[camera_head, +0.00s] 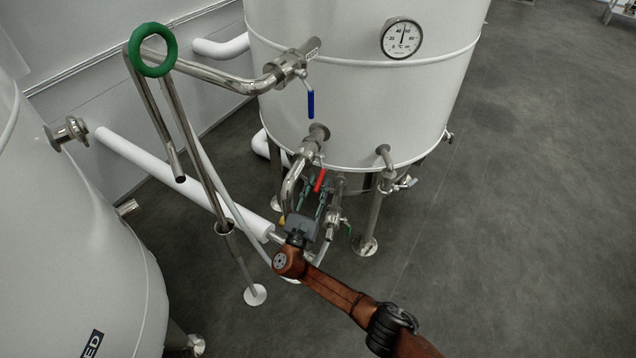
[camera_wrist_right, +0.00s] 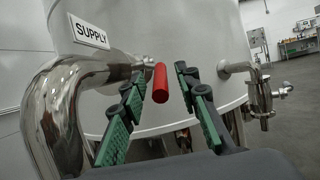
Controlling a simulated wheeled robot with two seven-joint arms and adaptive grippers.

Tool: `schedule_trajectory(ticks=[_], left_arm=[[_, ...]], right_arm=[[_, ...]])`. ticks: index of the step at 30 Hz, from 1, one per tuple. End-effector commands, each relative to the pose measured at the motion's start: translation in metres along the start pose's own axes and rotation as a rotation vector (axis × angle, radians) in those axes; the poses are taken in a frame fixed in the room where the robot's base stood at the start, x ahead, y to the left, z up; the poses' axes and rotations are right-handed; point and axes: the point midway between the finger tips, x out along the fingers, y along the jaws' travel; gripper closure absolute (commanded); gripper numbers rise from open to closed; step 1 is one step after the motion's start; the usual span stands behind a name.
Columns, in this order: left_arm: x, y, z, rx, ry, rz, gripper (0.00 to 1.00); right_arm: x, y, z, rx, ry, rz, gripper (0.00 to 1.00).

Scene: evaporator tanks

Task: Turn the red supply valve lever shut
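The red supply valve lever (camera_head: 320,180) hangs from a steel valve (camera_head: 310,147) low on the front of the white tank. In the right wrist view the red lever (camera_wrist_right: 160,82) points toward the camera, below and right of a SUPPLY label (camera_wrist_right: 89,31). My right gripper (camera_head: 311,203) is just below the lever in the head view. In the right wrist view its green-padded fingers (camera_wrist_right: 157,100) are open, one on each side of the lever, with gaps visible between them and it. My left gripper is not in view.
A blue lever (camera_head: 311,104) hangs from a higher pipe on the same white tank (camera_head: 350,100). A green ring handwheel (camera_head: 153,50) stands at upper left. A bent steel pipe (camera_wrist_right: 65,100) runs close left of the right gripper. Open floor (camera_head: 500,200) lies to the right.

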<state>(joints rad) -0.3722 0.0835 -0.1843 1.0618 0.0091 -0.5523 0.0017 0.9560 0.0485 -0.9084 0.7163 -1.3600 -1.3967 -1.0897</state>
Motion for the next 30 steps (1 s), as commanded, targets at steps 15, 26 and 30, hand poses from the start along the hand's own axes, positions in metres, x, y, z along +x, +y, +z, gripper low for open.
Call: schedule_trajectory(ticks=[15, 26, 30], left_arm=[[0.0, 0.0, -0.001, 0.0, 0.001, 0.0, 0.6], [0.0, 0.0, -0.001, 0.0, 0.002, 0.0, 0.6], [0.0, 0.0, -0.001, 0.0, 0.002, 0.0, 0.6]], right_arm=[[-0.097, 0.001, -0.001, 0.0, 0.001, 0.001, 0.71], [-0.111, 0.001, 0.0, 0.0, 0.0, 0.001, 0.71], [-0.111, 0.001, 0.0, 0.001, 0.001, 0.0, 0.73]])
